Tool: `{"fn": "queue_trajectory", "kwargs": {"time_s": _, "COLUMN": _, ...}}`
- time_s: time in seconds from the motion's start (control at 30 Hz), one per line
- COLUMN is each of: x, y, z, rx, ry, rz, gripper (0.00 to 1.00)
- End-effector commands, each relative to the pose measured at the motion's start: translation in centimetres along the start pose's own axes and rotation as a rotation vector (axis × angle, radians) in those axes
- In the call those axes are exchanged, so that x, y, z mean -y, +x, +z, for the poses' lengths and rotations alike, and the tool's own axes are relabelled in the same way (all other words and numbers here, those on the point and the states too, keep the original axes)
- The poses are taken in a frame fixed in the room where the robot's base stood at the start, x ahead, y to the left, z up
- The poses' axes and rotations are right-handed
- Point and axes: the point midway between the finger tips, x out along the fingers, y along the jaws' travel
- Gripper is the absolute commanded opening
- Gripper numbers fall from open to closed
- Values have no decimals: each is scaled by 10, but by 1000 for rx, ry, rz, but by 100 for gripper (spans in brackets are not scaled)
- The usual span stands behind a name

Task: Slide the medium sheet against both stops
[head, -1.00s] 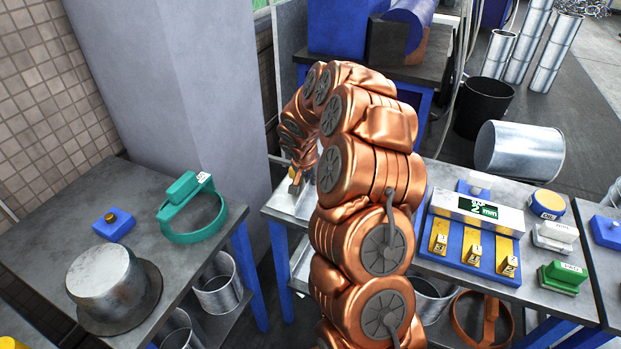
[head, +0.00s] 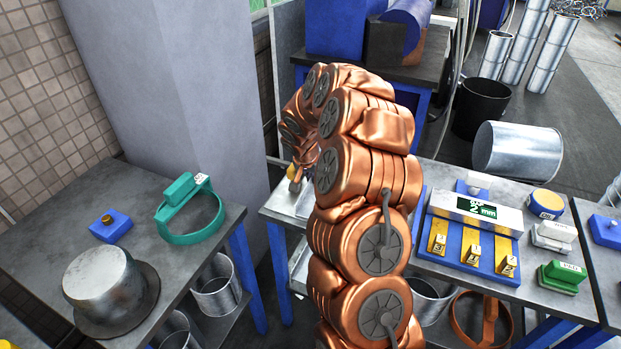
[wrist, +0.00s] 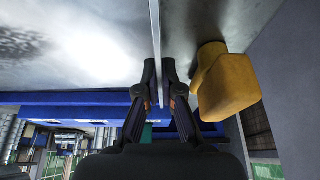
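In the wrist view a shiny grey sheet (wrist: 85,45) fills the upper left, and its pale straight edge runs down between my fingertips. I cannot tell its size class. My gripper (wrist: 160,68) is nearly closed, a fingertip on each side of this thin edge, and looks shut on it. A yellow block (wrist: 228,85) with a rounded end, possibly a stop, stands just right of the fingers, apart from them. In the head view my bent copper-coloured arm hides the gripper and most of the sheet; a small yellow piece (head: 292,171) shows beside it.
The left table (head: 40,225) holds a metal hat-shaped part (head: 100,275), a green ring (head: 190,238) and a blue block (head: 110,227). A grey pillar (head: 185,80) stands behind.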

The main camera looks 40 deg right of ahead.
Motion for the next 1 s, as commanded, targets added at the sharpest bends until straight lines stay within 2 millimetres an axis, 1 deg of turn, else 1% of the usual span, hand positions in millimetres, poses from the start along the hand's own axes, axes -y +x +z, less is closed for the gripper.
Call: {"fn": "queue_trajectory", "kwargs": {"time_s": 1.0, "x": -9, "y": 9, "z": -20, "rx": 0, "ry": 49, "rz": 19, "gripper": 0}}
